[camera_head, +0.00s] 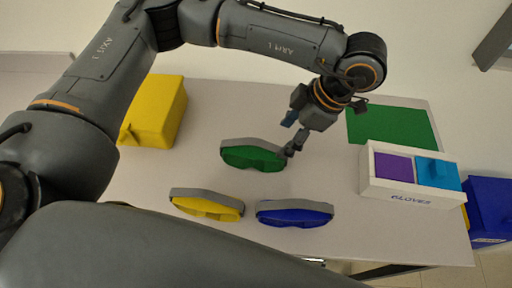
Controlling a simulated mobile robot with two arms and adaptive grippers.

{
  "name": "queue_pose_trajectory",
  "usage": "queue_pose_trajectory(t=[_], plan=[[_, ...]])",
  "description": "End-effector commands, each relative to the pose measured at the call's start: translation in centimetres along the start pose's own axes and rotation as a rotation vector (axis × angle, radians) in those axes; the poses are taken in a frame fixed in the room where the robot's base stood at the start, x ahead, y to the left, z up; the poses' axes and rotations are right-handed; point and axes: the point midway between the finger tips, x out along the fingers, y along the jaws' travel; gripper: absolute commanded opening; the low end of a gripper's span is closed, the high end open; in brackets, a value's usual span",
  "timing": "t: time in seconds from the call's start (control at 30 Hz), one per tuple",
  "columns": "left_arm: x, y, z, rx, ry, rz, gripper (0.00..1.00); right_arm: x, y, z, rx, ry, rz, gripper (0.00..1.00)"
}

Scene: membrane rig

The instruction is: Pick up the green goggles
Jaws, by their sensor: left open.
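The green goggles (250,156) with a grey strap lie on the table, behind the yellow and blue pairs. My left gripper (287,137) is open and comes down at their right end. One finger looks close to the right edge of the green goggles; I cannot tell whether it touches them. The other finger, with a blue pad, is above and behind their strap. My right gripper does not show.
Yellow goggles (210,206) and blue goggles (294,214) lie in front. A yellow box (155,112) stands at the back left. A white glove box (408,192) stands at the right, near a green mat (390,127). A blue bin (488,208) is beyond the table's right edge.

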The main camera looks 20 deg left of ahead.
Motion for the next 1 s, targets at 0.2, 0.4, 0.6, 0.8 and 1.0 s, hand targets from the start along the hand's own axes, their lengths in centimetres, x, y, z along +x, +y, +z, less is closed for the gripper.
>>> queue_pose_trajectory(t=[0.2,0.4,0.6,0.8,1.0], plan=[[3.9,0.0,-0.1,-0.002,0.002,-0.003,0.65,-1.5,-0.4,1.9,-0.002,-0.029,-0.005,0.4],[5.4,0.0,-0.1,-0.001,0.0,-0.002,0.65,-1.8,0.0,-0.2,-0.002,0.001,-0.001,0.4],[7.6,0.1,-0.3,0.0,0.003,-0.005,0.65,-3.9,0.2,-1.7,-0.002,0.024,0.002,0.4],[10.1,0.1,-0.1,-0.001,0.0,-0.002,0.65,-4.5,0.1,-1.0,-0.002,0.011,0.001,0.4],[10.5,0.2,0.0,-0.001,0.0,-0.001,0.65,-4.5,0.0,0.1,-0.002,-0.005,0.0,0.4]])
